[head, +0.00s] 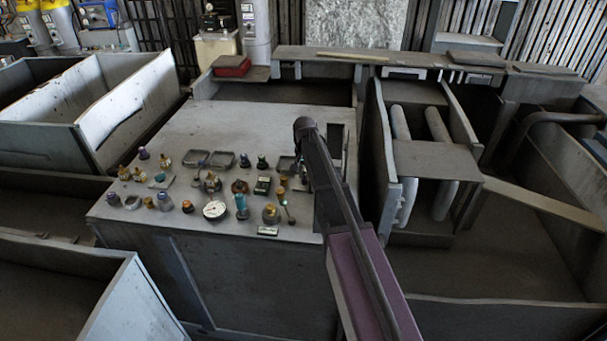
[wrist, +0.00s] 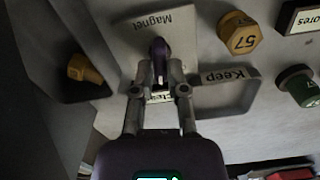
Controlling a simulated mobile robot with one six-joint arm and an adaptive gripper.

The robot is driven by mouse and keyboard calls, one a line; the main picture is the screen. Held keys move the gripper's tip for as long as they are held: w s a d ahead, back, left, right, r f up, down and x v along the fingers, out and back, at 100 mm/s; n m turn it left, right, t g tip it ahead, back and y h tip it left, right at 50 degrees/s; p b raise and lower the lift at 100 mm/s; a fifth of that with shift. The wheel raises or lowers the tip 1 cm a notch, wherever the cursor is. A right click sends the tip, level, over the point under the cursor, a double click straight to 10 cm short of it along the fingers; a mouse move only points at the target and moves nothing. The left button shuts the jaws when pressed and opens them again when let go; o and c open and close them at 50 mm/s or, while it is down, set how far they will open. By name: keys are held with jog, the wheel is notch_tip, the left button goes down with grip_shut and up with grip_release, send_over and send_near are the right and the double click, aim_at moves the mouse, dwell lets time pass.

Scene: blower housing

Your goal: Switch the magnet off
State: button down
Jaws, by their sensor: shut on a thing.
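In the wrist view my gripper (wrist: 160,86) points at a pale plate (wrist: 124,17) with the word "Magnet", which reads upside down. A dark purple lever or knob (wrist: 159,50) stands on this plate, and its end lies between my fingertips. The fingers are shut on it. A small white label below the lever is partly covered by the fingers, so I cannot read it. Which way the lever is set I cannot tell. In the head view my arm covers this part of the console, and the gripper itself cannot be made out.
A grey open frame marked "Keep" (wrist: 237,110) lies close right of my fingers. A yellow knob marked "57" (wrist: 240,33), a green knob (wrist: 299,89) and an orange one (wrist: 84,69) stand around. The console top (head: 240,128) is bare behind its several controls.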

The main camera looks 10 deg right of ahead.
jog(key=n, duration=0.4)
jog(key=shift+a, duration=0.1)
jog(key=shift+n, duration=2.5)
jog(key=c, duration=0.8)
grip_release()
jog(key=shift+o, duration=0.2)
